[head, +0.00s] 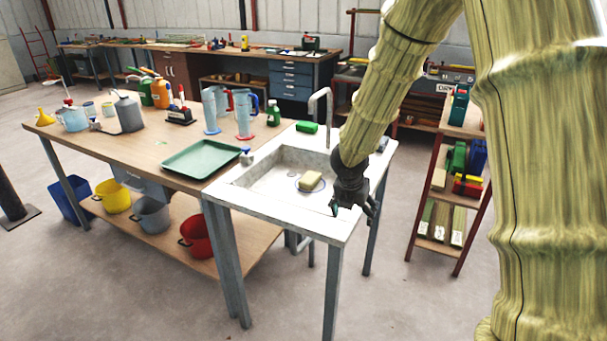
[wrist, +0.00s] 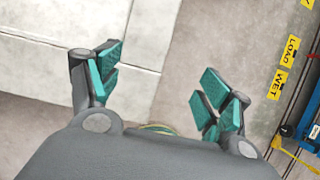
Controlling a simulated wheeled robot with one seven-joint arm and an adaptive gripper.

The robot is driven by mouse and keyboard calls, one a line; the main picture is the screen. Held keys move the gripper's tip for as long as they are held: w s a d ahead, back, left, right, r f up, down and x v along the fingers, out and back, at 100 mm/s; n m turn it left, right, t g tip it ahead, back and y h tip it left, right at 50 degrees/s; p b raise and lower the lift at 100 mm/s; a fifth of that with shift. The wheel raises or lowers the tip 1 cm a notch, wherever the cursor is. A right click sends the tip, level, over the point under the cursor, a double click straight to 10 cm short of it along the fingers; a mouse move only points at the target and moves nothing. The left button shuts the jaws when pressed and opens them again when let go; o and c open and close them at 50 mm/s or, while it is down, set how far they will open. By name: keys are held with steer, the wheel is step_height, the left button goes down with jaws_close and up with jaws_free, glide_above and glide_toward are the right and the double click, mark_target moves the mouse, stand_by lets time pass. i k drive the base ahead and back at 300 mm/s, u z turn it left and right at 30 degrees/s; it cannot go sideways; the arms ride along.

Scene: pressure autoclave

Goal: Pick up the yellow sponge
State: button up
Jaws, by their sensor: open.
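The yellow sponge (head: 311,181) is a pale yellow block lying in the white sink basin (head: 265,179), on or over a round blue-rimmed piece whose kind I cannot tell. My gripper (head: 354,209) hangs at the right side of the sink unit, to the right of the sponge and apart from it. In the wrist view my gripper (wrist: 158,78) has its green-padded fingers spread wide with nothing between them. The sponge does not show in the wrist view.
A tap (head: 325,108) and a green block (head: 307,127) are at the sink's back edge. A green tray (head: 201,158) lies on the bench to the left. A shelf rack (head: 447,190) stands to the right. Yellow labels (wrist: 291,50) show in the wrist view.

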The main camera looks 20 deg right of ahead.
mark_target(309, 181)
steer(key=i, duration=1.1)
